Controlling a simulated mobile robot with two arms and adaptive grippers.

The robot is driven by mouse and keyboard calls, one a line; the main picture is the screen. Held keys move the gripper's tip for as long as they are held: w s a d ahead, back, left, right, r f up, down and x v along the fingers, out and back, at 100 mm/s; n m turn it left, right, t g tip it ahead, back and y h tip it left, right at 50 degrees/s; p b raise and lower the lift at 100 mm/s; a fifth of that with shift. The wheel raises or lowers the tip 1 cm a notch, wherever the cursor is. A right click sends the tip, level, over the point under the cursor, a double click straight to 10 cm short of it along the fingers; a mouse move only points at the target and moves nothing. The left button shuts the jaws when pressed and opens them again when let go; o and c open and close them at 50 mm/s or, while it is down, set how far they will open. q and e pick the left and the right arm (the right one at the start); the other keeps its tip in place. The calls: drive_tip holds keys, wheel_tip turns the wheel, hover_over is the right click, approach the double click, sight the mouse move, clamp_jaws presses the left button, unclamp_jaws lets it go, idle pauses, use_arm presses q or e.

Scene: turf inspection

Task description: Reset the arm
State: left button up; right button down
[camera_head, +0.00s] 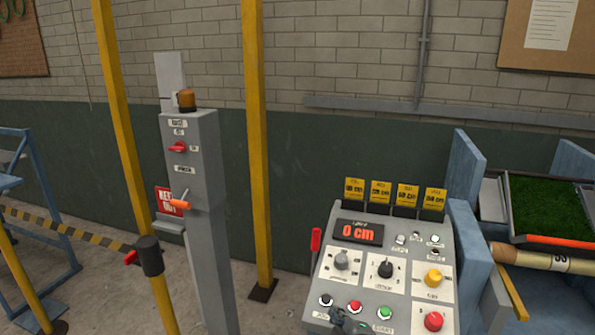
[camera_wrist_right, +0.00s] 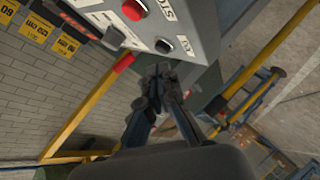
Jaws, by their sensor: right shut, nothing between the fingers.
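My right gripper (camera_head: 338,314) shows only in part at the bottom edge of the head view, in front of the lower left of the grey control panel (camera_head: 312,292). In the right wrist view my right gripper (camera_wrist_right: 160,76) has its dark fingers closed together with nothing between them. The fingertips point toward the panel's edge (camera_wrist_right: 200,18), near a black button (camera_wrist_right: 163,46). I cannot tell whether they touch it. My left gripper is in neither view.
The panel carries a display (camera_head: 358,232) reading 0 cm, a red lever (camera_head: 316,240), knobs and buttons. Yellow cards (camera_head: 381,190) stand behind. A grey pillar (camera_head: 207,240) and yellow posts (camera_head: 256,130) stand left. A turf tray (camera_head: 550,205) is at right.

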drive_tip(key=s+d+f+m+g+h, duration=0.1)
drive_tip(key=s+d+f+m+g, duration=0.25)
drive_tip(key=s, duration=0.75)
drive_tip(key=s+d+f+m+g+h, duration=0.1)
drive_tip(key=s+d+f+m+g, duration=0.3)
drive_tip(key=s, duration=0.8)
drive_tip(key=s+d+f+m+g, duration=0.3)
drive_tip(key=s+d+m, duration=0.15)
drive_tip(key=s, duration=0.65)
wheel_tip(320, 180, down, 28)
drive_tip(key=s+a, duration=0.1)
drive_tip(key=s, duration=0.1)
drive_tip(key=s+d+f+g, duration=0.2)
drive_tip(key=s+d+f, duration=0.1)
drive_tip(key=s+f, duration=1.2)
drive_tip(key=shift+s+f+h+b, duration=0.15)
drive_tip(key=shift+s+h+b, duration=0.15)
drive_tip(key=shift+s, duration=0.4)
